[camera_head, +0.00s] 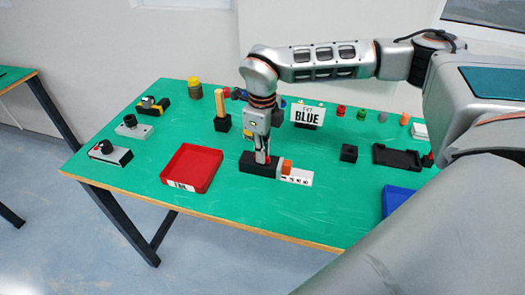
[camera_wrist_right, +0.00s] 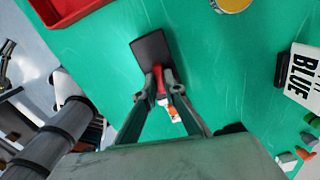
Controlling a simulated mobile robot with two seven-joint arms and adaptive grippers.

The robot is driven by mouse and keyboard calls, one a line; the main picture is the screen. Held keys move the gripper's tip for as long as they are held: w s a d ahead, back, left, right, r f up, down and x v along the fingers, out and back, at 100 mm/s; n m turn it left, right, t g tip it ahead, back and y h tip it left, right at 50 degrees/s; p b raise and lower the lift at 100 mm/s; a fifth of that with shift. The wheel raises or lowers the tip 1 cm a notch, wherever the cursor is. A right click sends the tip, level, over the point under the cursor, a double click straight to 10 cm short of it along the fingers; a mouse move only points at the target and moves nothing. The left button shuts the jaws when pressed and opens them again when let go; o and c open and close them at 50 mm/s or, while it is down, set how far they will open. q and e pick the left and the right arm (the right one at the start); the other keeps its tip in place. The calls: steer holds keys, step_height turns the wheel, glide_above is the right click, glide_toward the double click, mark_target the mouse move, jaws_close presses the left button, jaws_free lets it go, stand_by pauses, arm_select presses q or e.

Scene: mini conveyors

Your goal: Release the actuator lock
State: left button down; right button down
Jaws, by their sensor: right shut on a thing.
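The actuator (camera_head: 258,165) is a long black block with a white labelled section (camera_head: 298,176) and an orange part (camera_head: 286,166) at its right end. It lies on the green table near the front edge. My right gripper (camera_head: 262,157) points down onto the black block. In the right wrist view its fingers (camera_wrist_right: 161,82) are closed around a narrow red lever (camera_wrist_right: 158,78) beside the black block face (camera_wrist_right: 152,48). The orange part (camera_wrist_right: 173,112) shows between the fingers, which hide much of the lever. My left gripper is out of view.
A red tray (camera_head: 192,168) stands left of the actuator, and a blue tray (camera_head: 396,200) is at the right. A "BLUE" sign (camera_head: 308,114) stands behind. A small black block (camera_head: 348,153) is to the right. The front table strip is clear.

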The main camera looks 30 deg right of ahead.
steer(key=c, duration=2.1)
jaws_free()
steer(key=shift+c, duration=0.2)
step_height(320, 180, up, 12)
